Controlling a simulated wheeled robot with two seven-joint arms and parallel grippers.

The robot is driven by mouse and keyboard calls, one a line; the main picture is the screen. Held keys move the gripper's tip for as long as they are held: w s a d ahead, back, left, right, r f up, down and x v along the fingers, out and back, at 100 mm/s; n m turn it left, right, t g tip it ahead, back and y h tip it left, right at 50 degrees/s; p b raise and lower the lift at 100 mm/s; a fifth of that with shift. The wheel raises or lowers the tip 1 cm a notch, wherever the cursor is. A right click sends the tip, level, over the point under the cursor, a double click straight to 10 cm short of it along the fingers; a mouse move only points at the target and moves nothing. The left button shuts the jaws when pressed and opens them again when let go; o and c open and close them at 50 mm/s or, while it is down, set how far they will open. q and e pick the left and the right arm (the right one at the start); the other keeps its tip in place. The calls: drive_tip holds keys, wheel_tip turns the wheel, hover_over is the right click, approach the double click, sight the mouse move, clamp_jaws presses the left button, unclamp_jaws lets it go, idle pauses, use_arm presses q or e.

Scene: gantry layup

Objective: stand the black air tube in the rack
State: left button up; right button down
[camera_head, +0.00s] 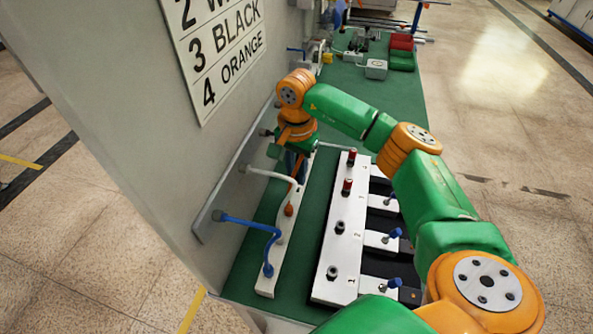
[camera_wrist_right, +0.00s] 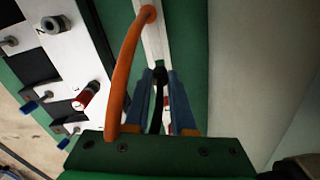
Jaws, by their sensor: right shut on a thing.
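My right gripper (camera_head: 294,160) is low over the far end of the white rack strip (camera_head: 281,238), beside the grey wall. In the wrist view its two blue fingers (camera_wrist_right: 160,84) are shut on the black air tube (camera_wrist_right: 157,108). The tube's dark end shows between the fingertips, over or at the white strip (camera_wrist_right: 154,42); I cannot tell whether it sits in a hole. The orange tube (camera_head: 291,196) stands in the rack just in front of the gripper and arches close past it in the wrist view (camera_wrist_right: 126,62). My left gripper is not in view.
A blue tube (camera_head: 247,225) runs from the wall to the rack's near end, with a white tube (camera_head: 268,174) beyond it. Right of the rack is a white block (camera_head: 343,260) with red and dark fittings. A sign (camera_head: 218,50) lists colours. Green table (camera_head: 312,195) shows between.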

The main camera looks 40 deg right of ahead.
idle(0.6)
drive_tip(key=shift+f, duration=0.15)
drive_tip(key=shift+f+b, duration=0.3)
drive_tip(key=shift+f, duration=0.05)
drive_tip(key=shift+f+b, duration=0.7)
drive_tip(key=shift+f, duration=0.2)
drive_tip(key=c, duration=0.7)
unclamp_jaws()
